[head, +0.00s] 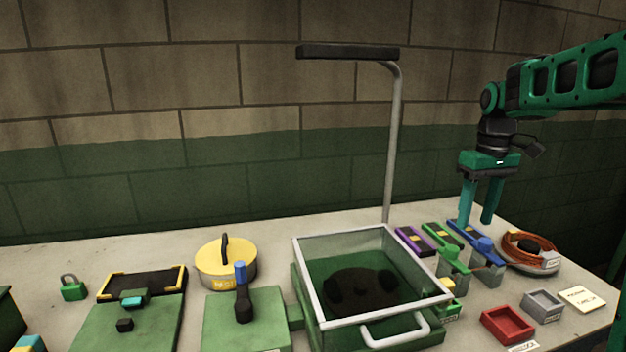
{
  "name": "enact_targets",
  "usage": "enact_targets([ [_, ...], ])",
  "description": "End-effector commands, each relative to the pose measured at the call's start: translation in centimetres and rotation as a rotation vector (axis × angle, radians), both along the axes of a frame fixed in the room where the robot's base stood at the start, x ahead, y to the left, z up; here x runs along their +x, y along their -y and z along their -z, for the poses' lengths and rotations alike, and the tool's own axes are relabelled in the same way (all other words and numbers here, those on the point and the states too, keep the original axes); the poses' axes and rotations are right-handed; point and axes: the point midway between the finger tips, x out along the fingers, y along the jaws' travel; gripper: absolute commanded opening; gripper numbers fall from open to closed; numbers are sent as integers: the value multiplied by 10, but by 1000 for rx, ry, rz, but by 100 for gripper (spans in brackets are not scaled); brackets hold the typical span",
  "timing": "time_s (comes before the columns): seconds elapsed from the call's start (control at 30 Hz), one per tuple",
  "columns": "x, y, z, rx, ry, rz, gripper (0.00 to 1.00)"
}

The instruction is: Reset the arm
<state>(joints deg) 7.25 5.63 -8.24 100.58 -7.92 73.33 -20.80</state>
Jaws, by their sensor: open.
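My gripper (480,204) hangs from my green arm at the right side of the head view. Its two green fingers point down and are apart, with nothing seen between them. The fingertips are close to a blue tray-like piece (468,231) and a small stand with a blue knob (485,245). I cannot tell whether the fingertips touch either one.
A clear-walled box with a handle (395,337) stands at the centre front, with a lamp post (393,150) behind it. A yellow round tin (226,262) is left. Red (507,325) and grey (542,306) trays and a coiled cable (530,252) are right.

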Motion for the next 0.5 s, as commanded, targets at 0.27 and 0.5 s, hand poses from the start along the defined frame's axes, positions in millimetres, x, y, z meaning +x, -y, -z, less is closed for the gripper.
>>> enact_targets([
  [0.27,-132,15,26,1,0,338,48],
  [0.5,-243,14,70,-4,-8,604,48],
])
